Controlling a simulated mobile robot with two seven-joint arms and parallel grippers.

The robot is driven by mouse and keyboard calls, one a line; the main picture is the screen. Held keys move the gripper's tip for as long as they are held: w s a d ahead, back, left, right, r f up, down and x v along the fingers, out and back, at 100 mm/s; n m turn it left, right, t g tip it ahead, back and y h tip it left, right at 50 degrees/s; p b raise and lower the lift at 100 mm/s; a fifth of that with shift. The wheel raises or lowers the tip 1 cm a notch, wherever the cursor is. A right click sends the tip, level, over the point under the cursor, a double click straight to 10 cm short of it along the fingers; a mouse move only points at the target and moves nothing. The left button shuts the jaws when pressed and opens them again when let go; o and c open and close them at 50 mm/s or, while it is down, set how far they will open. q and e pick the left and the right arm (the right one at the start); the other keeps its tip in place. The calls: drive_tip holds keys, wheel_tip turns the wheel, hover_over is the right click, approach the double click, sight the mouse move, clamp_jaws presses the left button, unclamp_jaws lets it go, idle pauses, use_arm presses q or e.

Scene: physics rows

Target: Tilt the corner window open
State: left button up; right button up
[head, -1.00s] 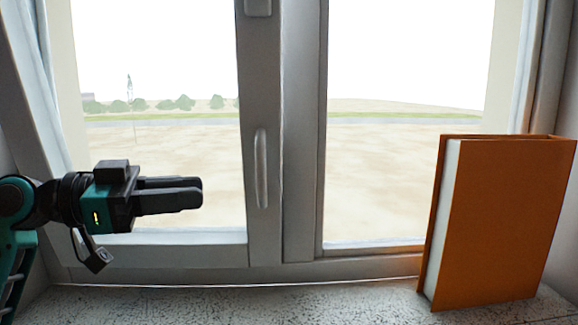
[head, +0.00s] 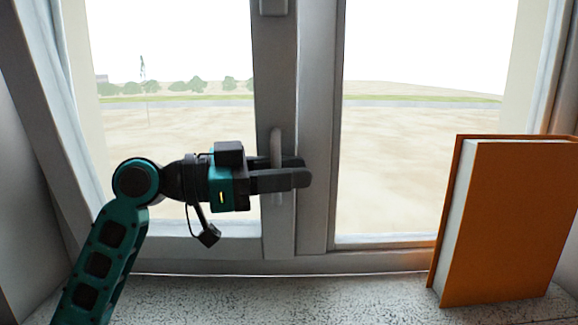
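The corner window has a left sash (head: 277,235) with a pale upright handle (head: 276,143) pointing down. The sash sits flush in its frame, with no gap showing. My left gripper (head: 290,174) reaches in from the left at handle height. Its dark fingers lie on either side of the handle, one in front and one behind, hiding its middle. They look parted, about as far as before; whether they touch the handle is hard to see. My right gripper is not in view.
An orange book (head: 510,220) stands upright on the speckled sill (head: 350,297) at the right, close to the window. The sill between my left arm and the book is clear. A second glass pane (head: 420,160) is right of the sash.

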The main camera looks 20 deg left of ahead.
use_arm(q)
drive_tip(key=shift+d, duration=0.1)
drive_tip(key=shift+c, duration=0.3)
clamp_jaws()
drive_tip(key=shift+w, duration=0.1)
